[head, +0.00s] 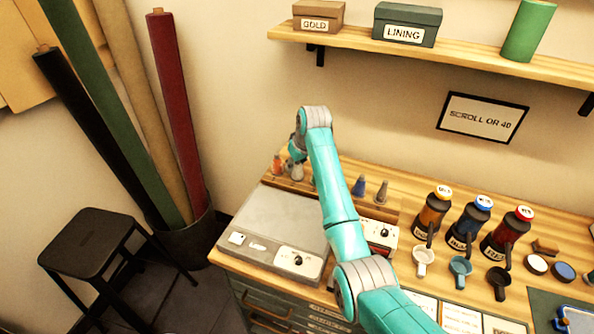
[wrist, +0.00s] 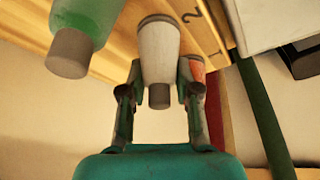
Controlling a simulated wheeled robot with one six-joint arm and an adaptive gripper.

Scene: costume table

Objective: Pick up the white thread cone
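The white thread cone (wrist: 158,50) stands between the two fingers of my gripper (wrist: 160,88) in the wrist view, its narrow grey tip pointing towards the palm. The fingers are spread, one on each side of the cone. Their tips look close to its sides, but I cannot tell whether they touch it. In the head view, the white cone (head: 297,172) is in the row at the back left of the table, just below my gripper (head: 297,155), whose fingers are too small there to judge.
A green cone (wrist: 82,30) and an orange cone (wrist: 196,68) flank the white one closely. A blue cone (head: 359,186) and a grey cone (head: 381,191) stand further right. A grey box-like machine (head: 275,225) lies in front. A shelf (head: 450,55) hangs above.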

